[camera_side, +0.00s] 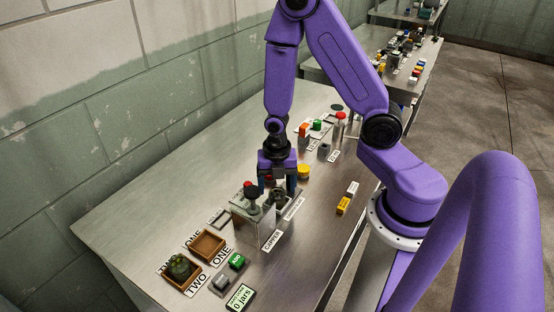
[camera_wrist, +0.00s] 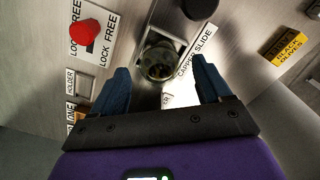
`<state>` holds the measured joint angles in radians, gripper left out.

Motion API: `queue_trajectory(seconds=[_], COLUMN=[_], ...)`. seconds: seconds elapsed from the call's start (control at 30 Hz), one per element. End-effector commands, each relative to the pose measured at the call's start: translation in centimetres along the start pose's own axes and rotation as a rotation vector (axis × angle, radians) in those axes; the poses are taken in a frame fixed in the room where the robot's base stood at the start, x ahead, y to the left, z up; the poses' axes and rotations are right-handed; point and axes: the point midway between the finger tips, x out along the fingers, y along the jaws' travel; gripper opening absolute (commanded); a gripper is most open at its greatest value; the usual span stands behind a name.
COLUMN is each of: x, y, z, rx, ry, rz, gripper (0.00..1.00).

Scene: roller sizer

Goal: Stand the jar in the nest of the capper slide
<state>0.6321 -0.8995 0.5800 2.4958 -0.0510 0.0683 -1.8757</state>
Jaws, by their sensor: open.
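The jar (camera_wrist: 160,60) is open-topped glass with dark greenish contents. In the wrist view it stands upright on the grey capper slide (camera_wrist: 179,20), beside the CAPPER SLIDE label. It also shows as a dark glass shape (camera_side: 280,197) in the side view. I cannot tell whether it sits fully down in the nest, because its base and the nest are hidden. My gripper (camera_side: 277,186) is open and points down above the slide. In the wrist view my fingers (camera_wrist: 160,72) are spread to either side of the jar, with gaps visible.
A brown tray labelled TWO (camera_side: 197,287) holds a dark green object; tray ONE (camera_side: 208,244) looks empty. Yellow (camera_side: 343,205) and white (camera_side: 352,188) blocks lie right. The table's left side is clear.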

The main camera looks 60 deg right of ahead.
Motion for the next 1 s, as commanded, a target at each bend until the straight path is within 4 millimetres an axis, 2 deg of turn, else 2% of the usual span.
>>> queue_trajectory(seconds=[0.6,0.87,1.0], x=[-7.4,-9.0,-9.6], y=[0.1,0.0,0.0], z=[0.0,0.0,-0.7], rx=[0.000,0.001,0.040], ry=[-0.002,0.000,-0.001], rz=[0.005,0.001,0.003], gripper=[0.77,0.77,0.77])
